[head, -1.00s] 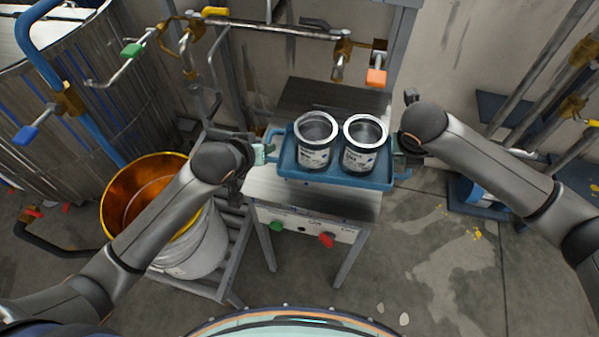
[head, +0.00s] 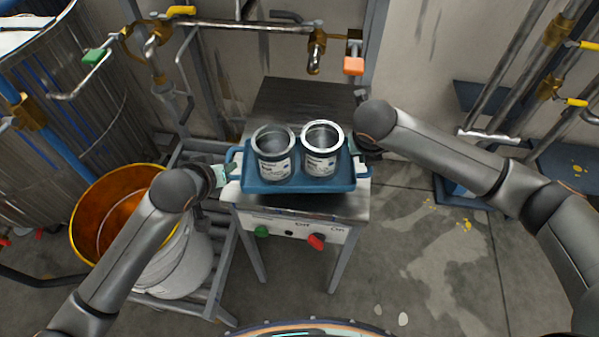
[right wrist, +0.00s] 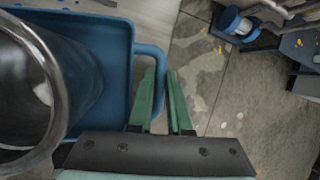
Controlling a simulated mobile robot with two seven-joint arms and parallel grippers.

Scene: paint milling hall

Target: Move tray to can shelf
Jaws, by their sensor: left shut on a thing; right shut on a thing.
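A blue tray (head: 262,186) with two open metal cans, the left can (head: 274,165) and the right can (head: 320,163), is over a metal bench. Both cans stand upright. A dark shadow lies under the tray; I cannot tell how large the gap is. My left gripper (head: 222,174) is shut on the tray's left handle. My right gripper (head: 362,160) is at the right end, partly hidden by my arm. In the right wrist view its green fingers (right wrist: 161,102) are at the tray's right handle (right wrist: 150,56). I cannot identify the can shelf.
The bench (head: 350,206) has green and red knobs on its front. An orange-lined bucket (head: 82,222) stands on a rack at left. Pipes with valves (head: 250,25) run along the wall behind. Dark blue plates (head: 570,165) are at right. The floor in front at right is clear.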

